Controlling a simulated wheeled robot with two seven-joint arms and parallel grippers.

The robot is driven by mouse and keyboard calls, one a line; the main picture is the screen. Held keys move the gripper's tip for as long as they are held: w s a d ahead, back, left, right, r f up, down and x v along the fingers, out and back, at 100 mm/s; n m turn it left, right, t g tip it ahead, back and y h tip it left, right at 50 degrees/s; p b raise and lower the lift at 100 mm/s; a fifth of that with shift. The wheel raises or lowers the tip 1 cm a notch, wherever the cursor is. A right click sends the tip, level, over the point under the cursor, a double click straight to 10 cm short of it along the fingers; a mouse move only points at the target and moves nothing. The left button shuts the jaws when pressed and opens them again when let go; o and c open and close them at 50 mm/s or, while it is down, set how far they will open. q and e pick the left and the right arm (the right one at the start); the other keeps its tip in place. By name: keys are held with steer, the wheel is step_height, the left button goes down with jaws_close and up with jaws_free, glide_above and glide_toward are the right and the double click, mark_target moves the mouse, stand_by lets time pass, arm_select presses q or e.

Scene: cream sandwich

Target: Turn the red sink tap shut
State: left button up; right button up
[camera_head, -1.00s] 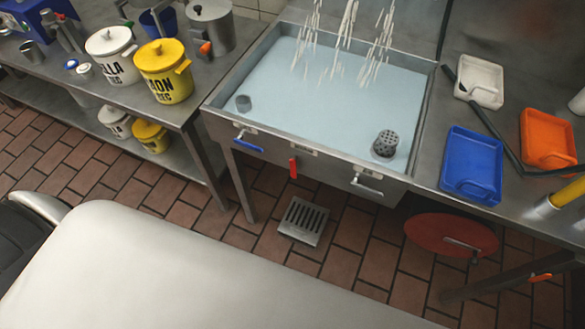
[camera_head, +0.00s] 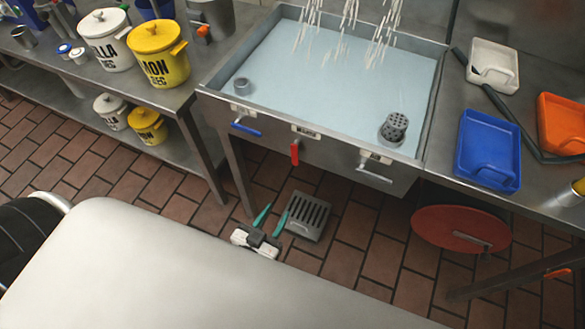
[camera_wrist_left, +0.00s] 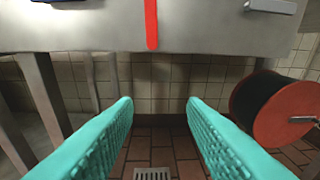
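The red tap handle (camera_head: 295,152) hangs vertically at the middle of the sink's front panel, between a blue handle (camera_head: 246,129) and a grey handle (camera_head: 374,177). The sink (camera_head: 330,140) holds pale blue water (camera_head: 320,85), and white streams (camera_head: 347,25) fall into it. My left gripper (camera_head: 277,210) is low in front of the sink, below the red handle and apart from it. Its teal fingers are open and empty. In the left wrist view, the red handle (camera_wrist_left: 151,25) is at the top, above the gap between the open fingers (camera_wrist_left: 160,103). My right gripper is not in view.
A floor drain (camera_head: 308,215) lies below the sink. A red reel (camera_head: 460,228) is under the right counter, which carries blue (camera_head: 487,140), orange (camera_head: 563,115) and white trays (camera_head: 493,62). Yellow (camera_head: 158,60) and white pots (camera_head: 105,45) stand on the left table.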

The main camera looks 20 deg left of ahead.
mark_target(295, 161)
arm_select(q)
step_height(295, 161, up, 6)
steer(key=f+t, duration=0.1)
steer(key=t, duration=0.1)
steer(key=shift+n+y, duration=0.4)
steer(key=w, duration=1.2)
steer(key=shift+w+a+r, duration=0.15)
steer(key=shift+w+r, duration=0.1)
steer(key=shift+w, duration=0.05)
jaws_close()
